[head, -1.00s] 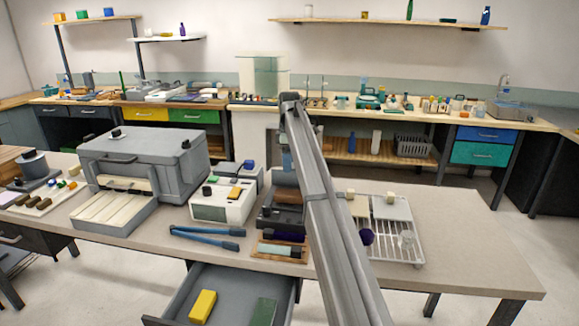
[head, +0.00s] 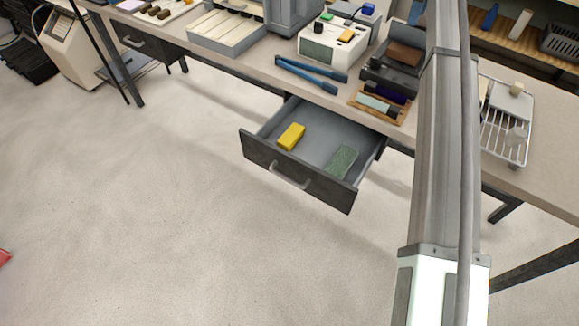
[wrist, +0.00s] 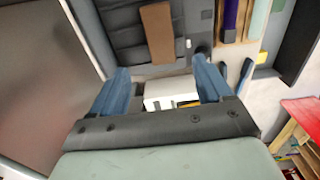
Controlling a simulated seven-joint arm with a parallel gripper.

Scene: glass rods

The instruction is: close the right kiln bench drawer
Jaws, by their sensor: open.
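The right kiln bench drawer (head: 300,178) is pulled well out from under the bench in the head view. Its dark front carries a light grey bar handle (head: 290,175). A yellow block (head: 291,137) and a green speckled block (head: 342,162) lie inside it. My gripper (wrist: 162,85) shows in the wrist view with two blue fingers spread apart, and I see nothing held between them. A white box shows behind the fingers. The head view shows only my arm at the right, with the gripper out of sight.
The bench top (head: 545,150) holds blue tongs (head: 310,72), a white control box (head: 333,42), a wooden rack (head: 380,103) and a wire rack (head: 503,135). The floor (head: 170,200) before the open drawer is clear.

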